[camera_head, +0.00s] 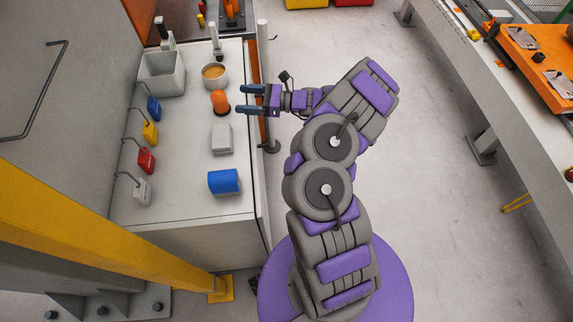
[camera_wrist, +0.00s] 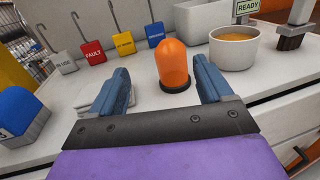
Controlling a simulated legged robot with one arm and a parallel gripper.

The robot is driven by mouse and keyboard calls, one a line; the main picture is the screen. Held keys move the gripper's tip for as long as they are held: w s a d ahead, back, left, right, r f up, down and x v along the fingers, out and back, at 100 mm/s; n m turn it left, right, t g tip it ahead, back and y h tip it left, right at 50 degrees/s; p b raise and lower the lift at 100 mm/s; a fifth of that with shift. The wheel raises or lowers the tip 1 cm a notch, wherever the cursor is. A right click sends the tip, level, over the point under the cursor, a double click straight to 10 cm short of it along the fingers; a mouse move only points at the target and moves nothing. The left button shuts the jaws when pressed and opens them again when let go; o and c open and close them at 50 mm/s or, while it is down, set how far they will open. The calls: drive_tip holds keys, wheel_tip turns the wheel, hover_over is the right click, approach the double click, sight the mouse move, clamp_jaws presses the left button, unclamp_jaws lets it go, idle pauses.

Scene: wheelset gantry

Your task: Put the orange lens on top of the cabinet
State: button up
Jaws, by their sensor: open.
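The orange lens (camera_head: 219,98) is a dome standing upright on a dark ring on the pale bench-like cabinet top (camera_head: 190,125). In the wrist view the lens (camera_wrist: 174,55) shows beyond and between my two blue fingers, a little nearer the right one. My gripper (camera_head: 240,98) is open and empty at the right edge of the top, its fingers pointing left at the lens. The fingertips (camera_wrist: 162,75) look apart from the lens. I cannot tell whether the task's cabinet is this unit or another.
A bowl (camera_head: 214,76) with tan contents and a white bin (camera_head: 161,74) stand farther back. Several hooked coloured tags, including a red one (camera_head: 146,160), line the left. A yellow beam (camera_head: 100,228) crosses the lower left.

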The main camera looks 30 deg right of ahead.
drive_tip(key=s+a+r+n+g+y, duration=0.1)
drive_tip(key=s+a+r+n+g, duration=0.45)
drive_tip(key=a+r, duration=0.3)
drive_tip(key=s+a+r+n+g, duration=0.5)
drive_tip(key=s+a+r+n, duration=0.15)
drive_tip(key=a, duration=0.35)
drive_tip(key=s+a+r+n+g+h, duration=0.2)
drive_tip(key=s+n, duration=0.2)
drive_tip(key=s, duration=0.2)
drive_tip(key=s+a+r+n+g+h, duration=0.1)
drive_tip(key=s+a+n+h, duration=0.15)
drive_tip(key=s, duration=0.25)
drive_tip(key=s+d+f+n+t+h, duration=0.1)
drive_tip(key=s+d+n+h, duration=0.2)
drive_tip(key=s+d+h, duration=0.2)
drive_tip(key=s+d+n+h, duration=0.3)
drive_tip(key=s+d+h, duration=0.3)
drive_tip(key=s+d, duration=0.4)
drive_tip(key=s, duration=0.4)
drive_tip(key=shift+s+f+n+t, duration=0.15)
drive_tip(key=shift+f+n+t, duration=0.2)
